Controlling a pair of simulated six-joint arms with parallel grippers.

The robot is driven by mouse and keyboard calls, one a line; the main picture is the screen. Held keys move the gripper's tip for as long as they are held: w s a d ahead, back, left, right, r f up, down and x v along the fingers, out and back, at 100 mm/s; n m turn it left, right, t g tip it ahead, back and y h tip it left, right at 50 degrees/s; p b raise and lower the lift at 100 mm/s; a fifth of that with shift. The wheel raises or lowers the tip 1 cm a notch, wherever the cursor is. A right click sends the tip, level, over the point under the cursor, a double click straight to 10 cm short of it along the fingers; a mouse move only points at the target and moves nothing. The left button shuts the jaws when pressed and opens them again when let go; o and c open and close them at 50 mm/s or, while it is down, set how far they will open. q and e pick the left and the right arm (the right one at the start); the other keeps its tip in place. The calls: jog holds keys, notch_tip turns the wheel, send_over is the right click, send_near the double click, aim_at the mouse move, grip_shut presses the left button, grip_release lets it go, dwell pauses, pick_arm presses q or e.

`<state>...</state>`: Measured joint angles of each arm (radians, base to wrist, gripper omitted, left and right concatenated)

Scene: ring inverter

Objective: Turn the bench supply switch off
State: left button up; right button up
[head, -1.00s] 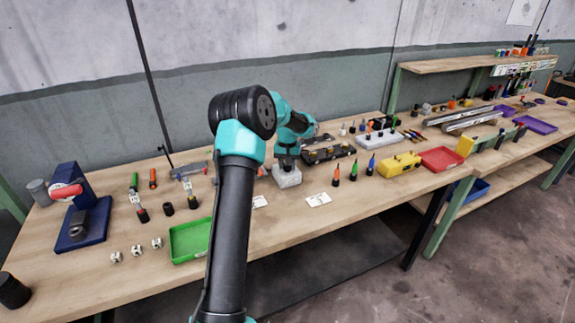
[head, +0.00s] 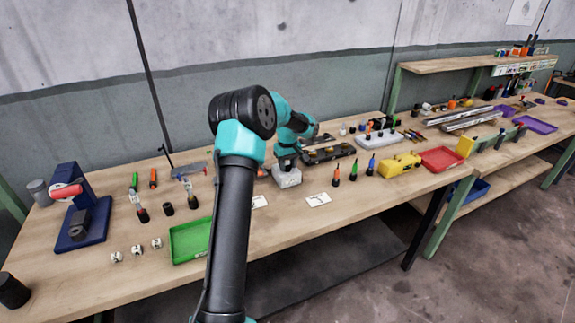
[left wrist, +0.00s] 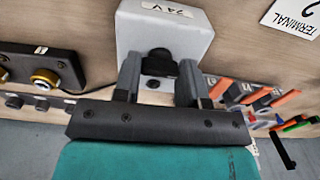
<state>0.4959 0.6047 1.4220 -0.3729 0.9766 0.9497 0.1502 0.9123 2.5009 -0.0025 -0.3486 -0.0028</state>
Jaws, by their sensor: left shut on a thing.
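The bench supply (head: 287,178) is a pale grey box on the bench, under my left gripper in the head view. In the left wrist view the box (left wrist: 190,35) carries a "24 V" label and a black switch knob (left wrist: 158,62). My left gripper (left wrist: 158,72) has its two dark fingers on either side of the knob and is shut on it. In the head view the gripper (head: 286,162) reaches down onto the box, and its fingertips are hard to make out. Which way the switch is set cannot be told. My right gripper is not in view.
A card marked "TERMINAL 2" (left wrist: 296,16) lies beside the box. A dark block with terminals (head: 328,154) stands close to its right in the head view. A green tray (head: 190,240) and several screwdrivers lie around. The bench front near the box is mostly clear.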

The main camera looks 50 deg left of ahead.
pick_arm(q)
jog(key=o, duration=0.9)
jog(key=shift+r, duration=0.1)
notch_tip(320, 180, up, 17)
jog(key=shift+r, duration=0.15)
dwell(0.6)
